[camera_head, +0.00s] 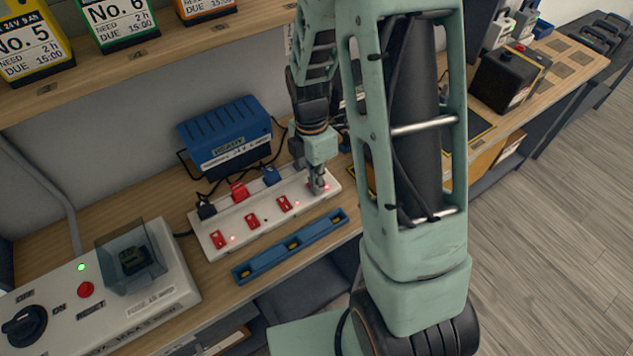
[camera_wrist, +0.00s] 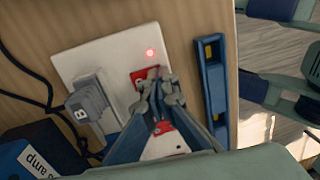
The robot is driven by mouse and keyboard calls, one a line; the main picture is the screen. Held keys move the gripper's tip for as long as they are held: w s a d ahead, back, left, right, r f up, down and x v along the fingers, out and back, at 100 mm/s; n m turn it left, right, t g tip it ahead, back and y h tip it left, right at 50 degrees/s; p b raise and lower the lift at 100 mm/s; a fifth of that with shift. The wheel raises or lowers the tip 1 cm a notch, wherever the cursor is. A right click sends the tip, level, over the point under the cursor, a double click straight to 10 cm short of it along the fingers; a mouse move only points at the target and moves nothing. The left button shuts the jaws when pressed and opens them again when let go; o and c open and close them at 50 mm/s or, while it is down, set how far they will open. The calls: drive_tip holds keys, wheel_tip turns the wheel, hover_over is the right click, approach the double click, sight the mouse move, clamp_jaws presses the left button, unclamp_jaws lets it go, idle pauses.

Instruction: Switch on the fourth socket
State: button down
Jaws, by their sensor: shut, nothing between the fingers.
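The white power strip (camera_head: 245,230) lies on the wooden bench with a row of red rocker switches along it. Three switches show clearly: the leftmost (camera_head: 218,240), the second (camera_head: 252,220) and the third (camera_head: 284,203). The fourth, at the right end, is mostly hidden by my gripper (camera_head: 318,188). In the wrist view my gripper (camera_wrist: 158,94) is shut and empty, its tips at the end red switch (camera_wrist: 144,76), touching or just above it. A red light (camera_wrist: 150,53) glows beside that switch. Another red switch (camera_wrist: 163,127) shows between the finger bars.
Plugs stand along the strip's back, including a grey one (camera_wrist: 90,103) close to my fingers. A blue charger (camera_head: 222,135) stands behind. A blue spirit level (camera_head: 290,246) lies in front. A control box (camera_head: 150,285) is at left, under a shelf (camera_head: 165,50).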

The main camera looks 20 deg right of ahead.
drive_tip(key=shift+w, duration=0.1)
drive_tip(key=shift+w+a+r+p, duration=0.2)
drive_tip(key=shift+w+p, duration=0.1)
drive_tip(key=shift+w, duration=0.35)
